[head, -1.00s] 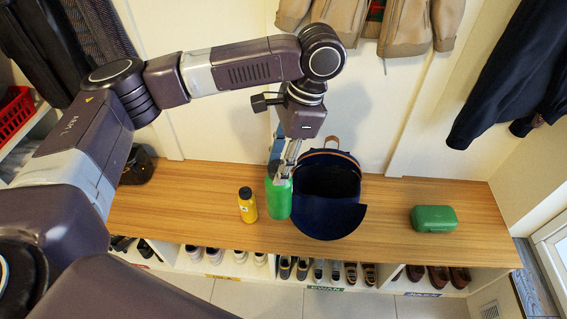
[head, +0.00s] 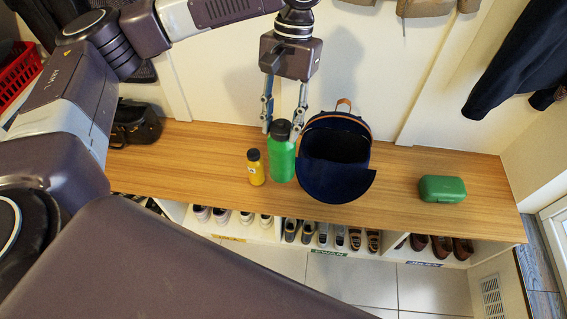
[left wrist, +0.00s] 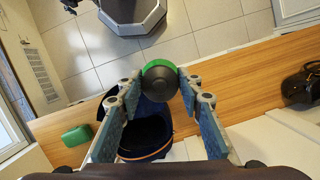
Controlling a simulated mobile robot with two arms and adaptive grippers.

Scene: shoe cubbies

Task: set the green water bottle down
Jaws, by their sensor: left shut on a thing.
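The green water bottle (head: 282,160) with a black cap stands upright on the wooden bench, between the small yellow bottle (head: 256,168) and the dark blue backpack (head: 336,165). My left gripper (head: 283,128) comes down from above, its two fingers on either side of the bottle's top. In the left wrist view the bottle's black cap (left wrist: 160,84) sits between the fingertips, and the gripper is shut on the bottle. The bottle's base looks to be at the bench top, but whether it bears fully on it I cannot tell. My right gripper is not in view.
The wooden bench (head: 405,205) has free room between the backpack and a green case (head: 442,188) at the right. Shoes fill the cubbies below. A black bag (head: 136,122) stands at the left end. Coats hang above, including a dark one (head: 525,55).

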